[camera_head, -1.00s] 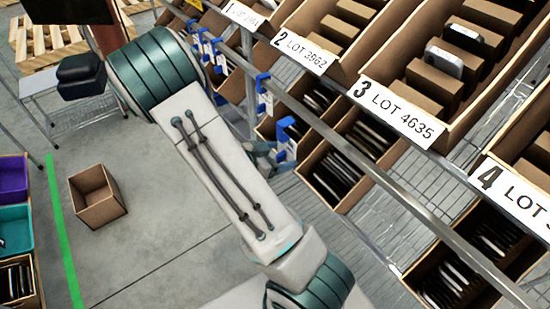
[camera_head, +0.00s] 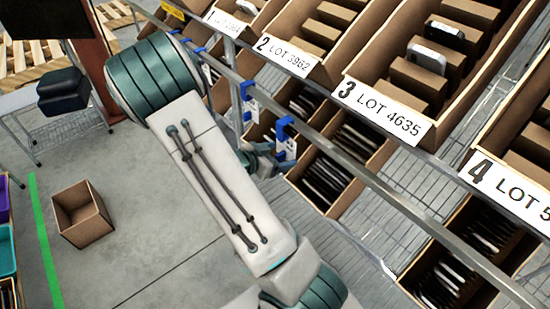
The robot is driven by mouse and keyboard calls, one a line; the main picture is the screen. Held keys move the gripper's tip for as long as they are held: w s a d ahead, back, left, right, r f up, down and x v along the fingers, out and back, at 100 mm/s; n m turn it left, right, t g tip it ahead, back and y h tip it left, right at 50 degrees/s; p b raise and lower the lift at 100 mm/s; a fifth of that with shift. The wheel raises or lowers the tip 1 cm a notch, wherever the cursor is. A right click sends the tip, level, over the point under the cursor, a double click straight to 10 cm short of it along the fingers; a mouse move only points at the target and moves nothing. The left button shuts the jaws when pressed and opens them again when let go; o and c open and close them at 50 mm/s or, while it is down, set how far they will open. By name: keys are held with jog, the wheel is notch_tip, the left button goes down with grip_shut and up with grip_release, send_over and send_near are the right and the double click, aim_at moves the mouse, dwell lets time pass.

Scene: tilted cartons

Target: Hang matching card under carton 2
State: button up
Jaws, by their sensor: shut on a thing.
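Carton 2 (camera_head: 318,35) is on the tilted shelf with the label "2 LOT 3962" (camera_head: 283,57). A metal rail (camera_head: 350,166) runs below the carton labels. My gripper (camera_head: 272,160) is below carton 2, partly hidden behind my arm. It is shut on a white card (camera_head: 287,148) with a blue hook (camera_head: 284,126). The hook overlaps the rail in the picture; I cannot tell whether it rests on it. The print on the card is too small to read. Another card (camera_head: 250,109) with a blue hook hangs from the rail to the left.
Carton 3 (camera_head: 345,72) and its label are to the right, with carton 4's label (camera_head: 512,192) beyond. Lower boxes with dark contents (camera_head: 340,165) stand behind the rail. An open empty carton (camera_head: 83,215) sits on the floor at left, beside a green line.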

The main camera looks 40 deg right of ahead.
aim_at(285, 149)
jog(key=shift+w+d+b, duration=0.15)
jog(key=shift+d+b, duration=1.05)
jog(key=shift+d, duration=1.35)
jog(key=shift+f+b, duration=0.4)
jog(key=shift+f, duration=0.4)
